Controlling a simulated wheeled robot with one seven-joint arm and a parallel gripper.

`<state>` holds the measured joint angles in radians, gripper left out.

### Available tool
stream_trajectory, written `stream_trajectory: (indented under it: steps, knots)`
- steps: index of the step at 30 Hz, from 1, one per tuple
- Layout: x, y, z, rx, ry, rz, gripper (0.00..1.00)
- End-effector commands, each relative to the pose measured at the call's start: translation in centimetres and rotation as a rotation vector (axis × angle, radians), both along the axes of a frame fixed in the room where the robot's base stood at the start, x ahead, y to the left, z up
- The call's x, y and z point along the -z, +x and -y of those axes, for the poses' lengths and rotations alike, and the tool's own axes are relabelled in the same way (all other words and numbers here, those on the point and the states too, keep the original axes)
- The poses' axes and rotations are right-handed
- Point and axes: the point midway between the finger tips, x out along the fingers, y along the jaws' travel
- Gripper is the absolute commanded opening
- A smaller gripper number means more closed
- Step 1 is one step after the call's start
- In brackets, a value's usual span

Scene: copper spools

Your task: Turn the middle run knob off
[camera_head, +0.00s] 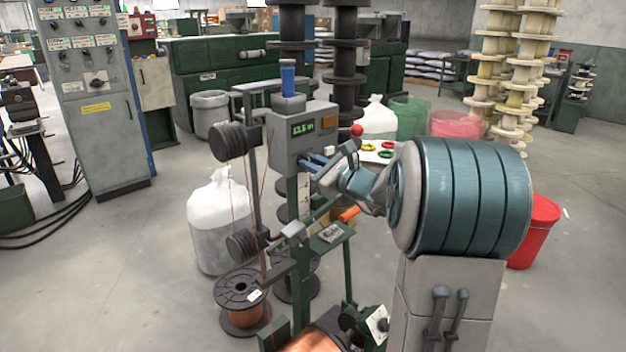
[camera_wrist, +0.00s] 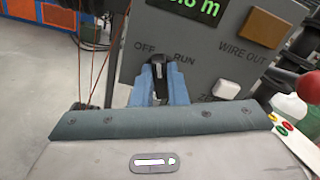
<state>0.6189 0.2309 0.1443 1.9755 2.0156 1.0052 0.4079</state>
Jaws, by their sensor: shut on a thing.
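The black run knob (camera_wrist: 158,66) sits on the front of a grey control box (camera_wrist: 215,65), just under the words OFF and RUN. It stands roughly upright between the two labels; its exact setting is hard to tell. My gripper (camera_wrist: 160,82) is shut on the knob, with one blue finger on each side. In the head view the grey control box (camera_head: 283,150) stands on a green post with a lit green display. My gripper (camera_head: 312,166) reaches its lower front from the right, and the knob is hidden there.
An amber WIRE OUT button (camera_wrist: 261,28) and a white button (camera_wrist: 227,90) lie right of the knob. A red ball-topped part (camera_head: 357,130) stands close to my arm. Copper wires run down left of the box to a spool (camera_head: 240,290).

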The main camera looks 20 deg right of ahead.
Motion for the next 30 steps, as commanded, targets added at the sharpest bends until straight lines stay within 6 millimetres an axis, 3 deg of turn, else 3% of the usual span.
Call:
stream_trajectory:
  steps: [1,12,30]
  knots:
    - [0.66,-0.02,-0.06,-0.001,-0.035,0.015,0.00]
    - [0.32,-0.03,-0.08,0.000,-0.192,0.078,0.00]
    - [0.12,-0.05,-0.08,0.000,-0.225,0.090,0.00]
